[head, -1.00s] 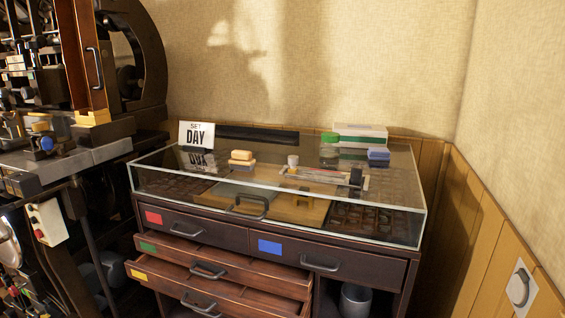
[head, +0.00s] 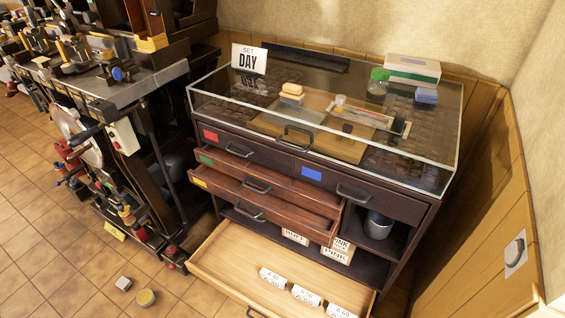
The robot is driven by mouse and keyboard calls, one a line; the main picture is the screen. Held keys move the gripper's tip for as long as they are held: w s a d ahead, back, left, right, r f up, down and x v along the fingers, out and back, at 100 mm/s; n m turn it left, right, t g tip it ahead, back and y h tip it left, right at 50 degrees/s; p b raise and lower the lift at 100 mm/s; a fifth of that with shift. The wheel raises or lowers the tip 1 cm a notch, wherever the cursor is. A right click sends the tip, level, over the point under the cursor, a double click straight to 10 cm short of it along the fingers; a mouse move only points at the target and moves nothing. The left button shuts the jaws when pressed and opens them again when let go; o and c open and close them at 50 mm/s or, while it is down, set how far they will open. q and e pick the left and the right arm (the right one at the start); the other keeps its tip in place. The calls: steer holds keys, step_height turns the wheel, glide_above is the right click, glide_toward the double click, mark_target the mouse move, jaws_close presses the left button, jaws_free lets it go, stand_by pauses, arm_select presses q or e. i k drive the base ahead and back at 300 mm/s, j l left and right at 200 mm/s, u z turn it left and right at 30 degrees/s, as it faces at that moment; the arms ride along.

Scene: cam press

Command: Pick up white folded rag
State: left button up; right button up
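I cannot make out a white folded rag for certain. A small pale tan-and-white stacked item (head: 291,92) sits on the glass top of the cabinet (head: 322,139), and it is too small to tell whether it is cloth or a block. A similar blue stacked item (head: 426,96) sits at the right of the glass top. A small whitish block (head: 123,283) lies on the floor at lower left. Neither of my grippers is in view.
A "SET DAY" card (head: 249,59), a green-lidded jar (head: 378,82) and a white-and-green box (head: 412,69) stand on the glass top. The wooden bottom drawer (head: 235,262) is out, holding white labelled packets. A round yellow tin (head: 146,297) lies on the tiled floor.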

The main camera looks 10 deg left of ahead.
mark_target(124, 284)
steer(key=k+j+z, duration=0.1)
steer(key=k+j, duration=0.35)
steer(key=j, duration=0.15)
steer(key=k+j, duration=0.45)
steer(key=j+u, duration=0.15)
steer(key=u, duration=1.25)
